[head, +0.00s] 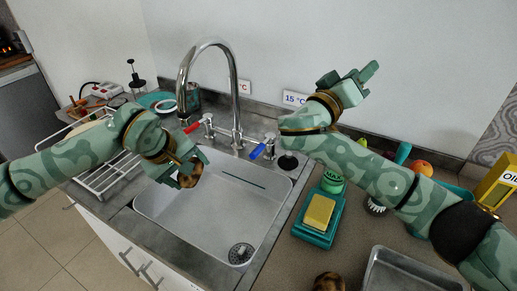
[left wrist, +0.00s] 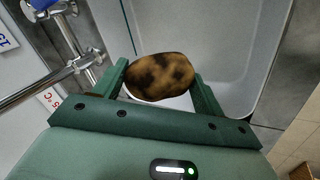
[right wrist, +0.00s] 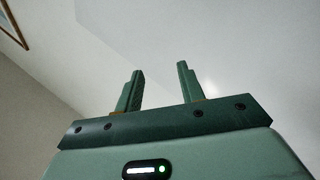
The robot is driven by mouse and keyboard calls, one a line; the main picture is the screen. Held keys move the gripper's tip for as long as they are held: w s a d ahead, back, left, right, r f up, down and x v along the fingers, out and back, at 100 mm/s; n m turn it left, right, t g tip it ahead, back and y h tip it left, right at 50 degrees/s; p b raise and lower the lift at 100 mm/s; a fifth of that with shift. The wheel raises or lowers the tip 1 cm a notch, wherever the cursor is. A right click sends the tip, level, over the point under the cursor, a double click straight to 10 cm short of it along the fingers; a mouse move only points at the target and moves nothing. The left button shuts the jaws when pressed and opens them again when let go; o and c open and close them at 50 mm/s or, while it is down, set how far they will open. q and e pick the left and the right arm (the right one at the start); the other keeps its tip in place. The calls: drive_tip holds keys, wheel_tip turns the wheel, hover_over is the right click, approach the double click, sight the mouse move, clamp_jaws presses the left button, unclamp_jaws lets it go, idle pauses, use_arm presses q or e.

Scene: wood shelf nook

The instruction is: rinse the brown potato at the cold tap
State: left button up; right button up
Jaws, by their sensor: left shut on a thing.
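The brown potato (left wrist: 160,76), mottled with dark patches, sits between the two fingers of my left gripper (left wrist: 163,90), which is shut on it. In the head view my left gripper (head: 182,174) holds the potato (head: 188,181) above the left part of the white sink (head: 225,200), partly hidden by the fingers. The chrome tap (head: 208,45) arches at the back of the sink; I see no water stream. A red handle (head: 192,127) is on its left and a blue handle (head: 258,151) on its right. My right gripper (head: 352,78) is raised, open and empty.
A wire rack (head: 105,175) stands left of the sink. A yellow sponge (head: 319,212) on a green holder (head: 315,238) is to its right. A metal tray (head: 410,270) and a brown rounded thing (head: 328,282) are at the front right. A 15 °C sign (head: 295,98) is on the wall.

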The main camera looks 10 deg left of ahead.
drive_tip(key=s+a+f+n+t+y, duration=0.1)
drive_tip(key=s+a+f+n+y, duration=0.35)
drive_tip(key=a+f, duration=0.8)
drive_tip(key=n+y, duration=0.4)
drive_tip(key=y, duration=0.1)
approach(261, 146)
drive_tip(key=x, duration=0.9)
drive_tip(key=shift+w+a+f, duration=0.15)
drive_tip(key=shift+w+f, duration=0.2)
drive_tip(key=shift+f, duration=0.05)
